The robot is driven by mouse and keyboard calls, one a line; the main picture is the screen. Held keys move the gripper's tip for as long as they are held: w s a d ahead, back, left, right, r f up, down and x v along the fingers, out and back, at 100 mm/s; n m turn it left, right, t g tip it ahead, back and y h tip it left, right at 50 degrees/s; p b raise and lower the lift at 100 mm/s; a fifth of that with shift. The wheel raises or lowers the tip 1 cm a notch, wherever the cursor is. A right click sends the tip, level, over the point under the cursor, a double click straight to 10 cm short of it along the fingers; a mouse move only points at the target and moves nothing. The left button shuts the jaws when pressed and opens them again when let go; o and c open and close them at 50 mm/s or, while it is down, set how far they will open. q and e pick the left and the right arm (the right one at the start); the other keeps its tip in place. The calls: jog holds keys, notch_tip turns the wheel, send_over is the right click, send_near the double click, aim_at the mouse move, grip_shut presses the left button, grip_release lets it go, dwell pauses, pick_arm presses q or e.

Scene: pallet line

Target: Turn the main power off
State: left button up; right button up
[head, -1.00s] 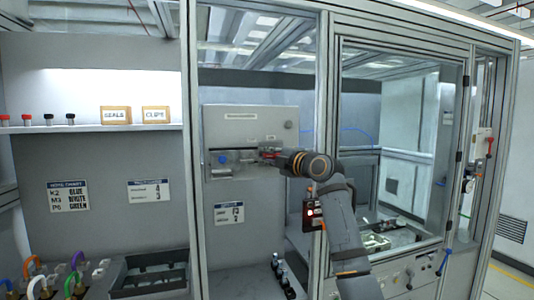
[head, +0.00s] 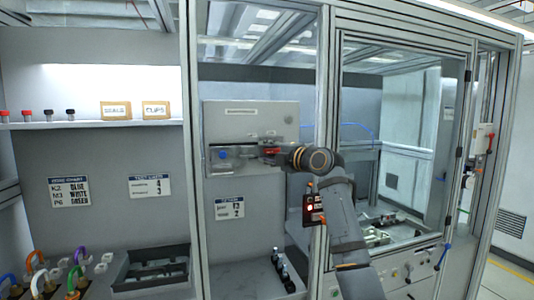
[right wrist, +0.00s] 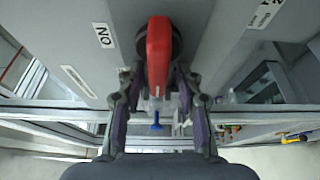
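The main power switch has a red handle (right wrist: 159,55) on a round black base, set on the grey panel, with an "ON" label (right wrist: 103,36) beside it in the right wrist view. In the head view the red handle (head: 270,149) shows small on the grey switch box (head: 245,120), partly hidden by my right gripper (head: 277,150). In the right wrist view my right gripper (right wrist: 159,88) has one finger on each side of the handle, with the tips drawn in close against it. My left gripper is not in view.
The upright frame post (head: 322,80) stands close beside my right arm. A small box with a red light (head: 312,208) hangs near the forearm. A blue knob (head: 223,155) sits left of the switch.

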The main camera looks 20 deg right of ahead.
jog(key=shift+s+d, duration=0.15)
jog(key=shift+s, duration=0.1)
jog(key=v, duration=1.1)
jog(key=shift+s, duration=0.2)
jog(key=shift+d, duration=0.1)
